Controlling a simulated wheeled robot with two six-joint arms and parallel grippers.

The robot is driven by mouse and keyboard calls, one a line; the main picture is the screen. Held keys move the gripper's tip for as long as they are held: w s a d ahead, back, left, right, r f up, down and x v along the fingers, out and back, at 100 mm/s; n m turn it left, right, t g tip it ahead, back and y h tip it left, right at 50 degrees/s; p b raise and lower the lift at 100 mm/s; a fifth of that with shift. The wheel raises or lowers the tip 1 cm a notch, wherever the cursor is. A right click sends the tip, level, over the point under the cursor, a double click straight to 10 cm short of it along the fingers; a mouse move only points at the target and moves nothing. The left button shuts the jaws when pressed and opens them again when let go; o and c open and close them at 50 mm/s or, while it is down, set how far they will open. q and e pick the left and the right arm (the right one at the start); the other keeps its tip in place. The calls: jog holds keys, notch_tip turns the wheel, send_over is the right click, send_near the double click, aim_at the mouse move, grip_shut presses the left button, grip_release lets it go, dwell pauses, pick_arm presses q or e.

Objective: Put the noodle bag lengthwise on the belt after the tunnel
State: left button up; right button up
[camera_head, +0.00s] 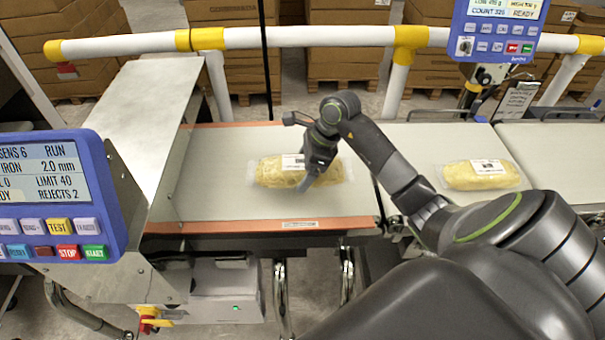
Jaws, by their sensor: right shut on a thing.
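A noodle bag (270,171), clear with yellow noodles and a white label, lies on the belt (235,205) just right of the metal tunnel (155,105). Its long side runs left to right, along the belt. My right gripper (308,182) reaches down over the bag's right half and is shut on it. The gripper and wrist cover part of the bag. I cannot tell whether the bag is lifted at all from the belt. My left gripper is not in view.
A second noodle bag (482,174) lies on the right belt section (425,145). A blue control panel (55,195) stands at the left front, another blue display (498,30) at the top right. A white and yellow rail (290,36) runs behind the belt, with stacked boxes (345,50) beyond.

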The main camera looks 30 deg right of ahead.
notch_tip(320, 180, down, 3)
jog(key=shift+p, duration=0.35)
jog(key=shift+f, duration=0.1)
jog(key=shift+f, duration=0.1)
jog(key=o, duration=1.3)
